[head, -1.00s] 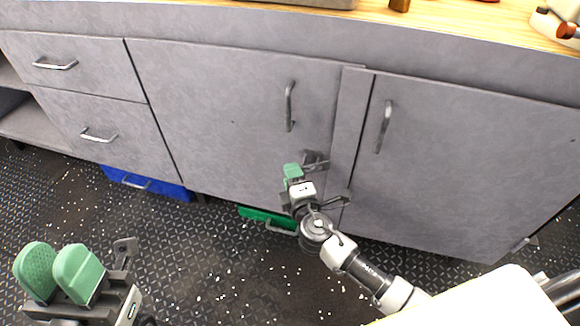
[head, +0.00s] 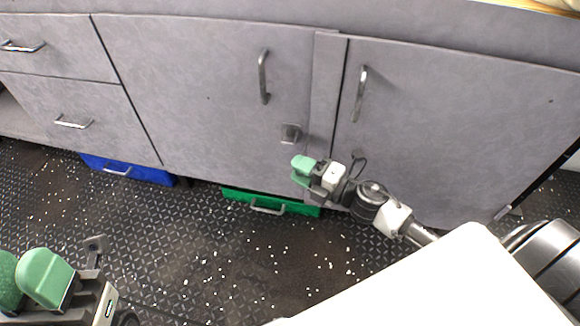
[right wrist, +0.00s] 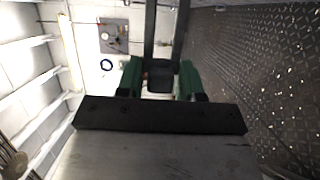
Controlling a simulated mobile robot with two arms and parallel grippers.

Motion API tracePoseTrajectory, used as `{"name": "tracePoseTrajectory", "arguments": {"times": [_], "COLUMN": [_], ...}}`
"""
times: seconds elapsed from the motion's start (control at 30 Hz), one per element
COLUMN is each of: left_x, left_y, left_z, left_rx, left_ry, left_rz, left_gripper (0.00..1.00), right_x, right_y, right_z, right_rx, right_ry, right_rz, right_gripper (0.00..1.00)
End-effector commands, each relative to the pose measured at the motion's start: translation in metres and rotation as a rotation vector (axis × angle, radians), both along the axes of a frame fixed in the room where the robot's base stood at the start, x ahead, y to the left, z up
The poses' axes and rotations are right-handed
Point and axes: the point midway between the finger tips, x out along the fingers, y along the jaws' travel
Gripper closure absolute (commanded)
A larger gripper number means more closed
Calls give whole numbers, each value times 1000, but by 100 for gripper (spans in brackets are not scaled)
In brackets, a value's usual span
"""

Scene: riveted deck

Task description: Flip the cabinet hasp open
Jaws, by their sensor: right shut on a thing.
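The hasp (head: 291,133) is a small grey metal plate low on the cabinet's middle door (head: 215,95), left of the dividing strip. In the head view my right gripper (head: 300,172) is just below and right of it, pointing left, with a visible gap to the plate. In the right wrist view the green fingers (right wrist: 160,82) are shut on a small dark thing between them; I cannot tell what it is. Whether the hasp's flap is up or down is too small to tell. My left gripper (head: 27,278) is open and empty at the lower left, partly out of frame.
Door handles (head: 263,77) and (head: 361,94) stand out above. A green bin (head: 240,196) and a blue bin (head: 130,170) sit under the cabinet. Drawers (head: 60,90) are at the left. The speckled deck floor (head: 220,260) is clear in front.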

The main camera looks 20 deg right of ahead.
Motion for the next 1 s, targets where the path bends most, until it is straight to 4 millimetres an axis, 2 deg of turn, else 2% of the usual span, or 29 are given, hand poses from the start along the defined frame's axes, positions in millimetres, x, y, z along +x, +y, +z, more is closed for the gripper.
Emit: {"name": "tracePoseTrajectory", "arguments": {"times": [0.5, 1.0], "left_x": [-2, -1], "left_y": [0, 0], "left_z": [13, 19], "left_rx": [-2, -2], "left_ry": [30, 25], "left_rz": [0, 0], "left_gripper": [69, 69], "right_x": [-11, -12], "right_y": [-40, -54], "right_z": [1, 0], "right_rx": [-4, -5], "right_ry": [4, 2], "right_rz": [-20, -20], "right_gripper": [100, 100]}}
